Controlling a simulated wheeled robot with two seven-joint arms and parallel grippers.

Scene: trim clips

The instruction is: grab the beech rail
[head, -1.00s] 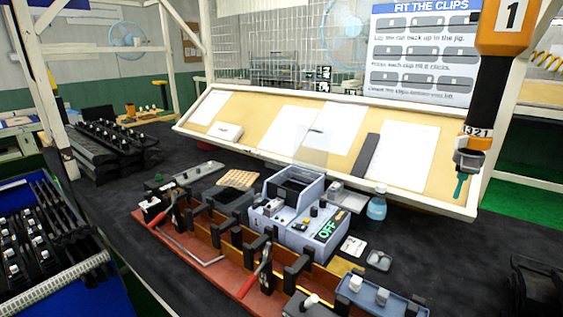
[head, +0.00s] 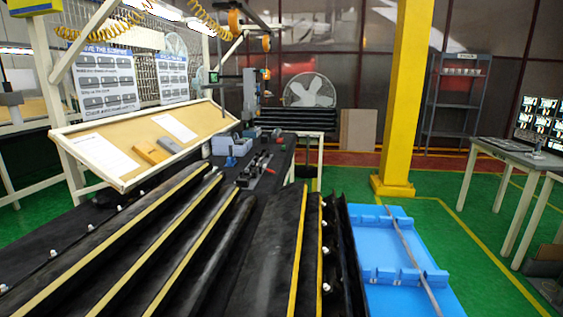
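I cannot pick out the beech rail with certainty. Several long dark rails with yellow edge strips (head: 170,232) lie side by side in the foreground and run away from me. Two more yellow-edged strips (head: 301,245) stand to their right, with small white clips along the dark side. The near ends of the rails are cut off by the picture's bottom edge. Neither of my grippers is in view.
A blue tray (head: 385,300) with a thin grey rod (head: 408,245) across it is at the right. A slanted board (head: 95,150) with papers stands at the left. A yellow pillar (head: 405,100) rises beyond.

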